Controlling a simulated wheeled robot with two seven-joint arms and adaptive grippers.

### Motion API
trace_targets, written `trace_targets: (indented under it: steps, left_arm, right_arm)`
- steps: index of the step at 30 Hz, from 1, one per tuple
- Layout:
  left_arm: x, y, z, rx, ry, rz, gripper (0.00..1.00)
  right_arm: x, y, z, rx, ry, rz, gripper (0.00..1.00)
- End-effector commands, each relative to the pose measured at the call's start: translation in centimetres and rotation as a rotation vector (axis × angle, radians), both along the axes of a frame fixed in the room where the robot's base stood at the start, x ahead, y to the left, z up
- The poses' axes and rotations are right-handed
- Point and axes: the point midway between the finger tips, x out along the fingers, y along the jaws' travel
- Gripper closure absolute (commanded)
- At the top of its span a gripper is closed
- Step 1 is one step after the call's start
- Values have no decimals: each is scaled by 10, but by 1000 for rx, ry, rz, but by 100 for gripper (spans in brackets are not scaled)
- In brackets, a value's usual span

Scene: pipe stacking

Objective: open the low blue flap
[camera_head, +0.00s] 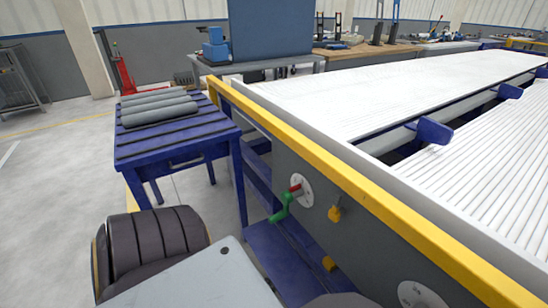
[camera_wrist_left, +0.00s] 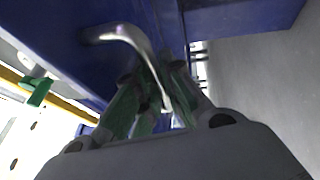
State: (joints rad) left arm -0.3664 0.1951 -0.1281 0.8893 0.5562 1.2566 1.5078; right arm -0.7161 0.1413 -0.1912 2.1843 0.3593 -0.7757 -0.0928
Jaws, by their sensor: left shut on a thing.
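The low blue flap (camera_wrist_left: 60,30) fills the upper left of the left wrist view. A bent silver metal handle (camera_wrist_left: 122,33) stands out from it. My left gripper (camera_wrist_left: 152,80), with its green finger pads, is shut on this handle, with the handle's lower end running between the fingers. In the head view a low blue panel (camera_head: 275,262) lies under the grey side of the machine; I cannot tell for sure that it is the flap. My left gripper is hidden in the head view. My right gripper shows in neither view.
A blue table (camera_head: 170,150) with several grey pipes (camera_head: 160,115) stands at the left. White ribbed racks (camera_head: 490,150) fill the right.

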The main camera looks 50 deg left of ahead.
Motion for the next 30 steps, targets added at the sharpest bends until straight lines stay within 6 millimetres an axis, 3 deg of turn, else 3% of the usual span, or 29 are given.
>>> trace_targets:
  steps: [14,15,17,30]
  left_arm:
    - [0,0,-2,0,1,0,100]
    - [0,0,-2,0,1,0,89]
    - [0,0,-2,0,1,0,82]
    - [0,0,-1,0,0,0,81]
  right_arm:
    - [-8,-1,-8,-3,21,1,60]
    - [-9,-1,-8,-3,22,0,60]
    - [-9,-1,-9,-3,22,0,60]
    - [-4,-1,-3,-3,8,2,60]
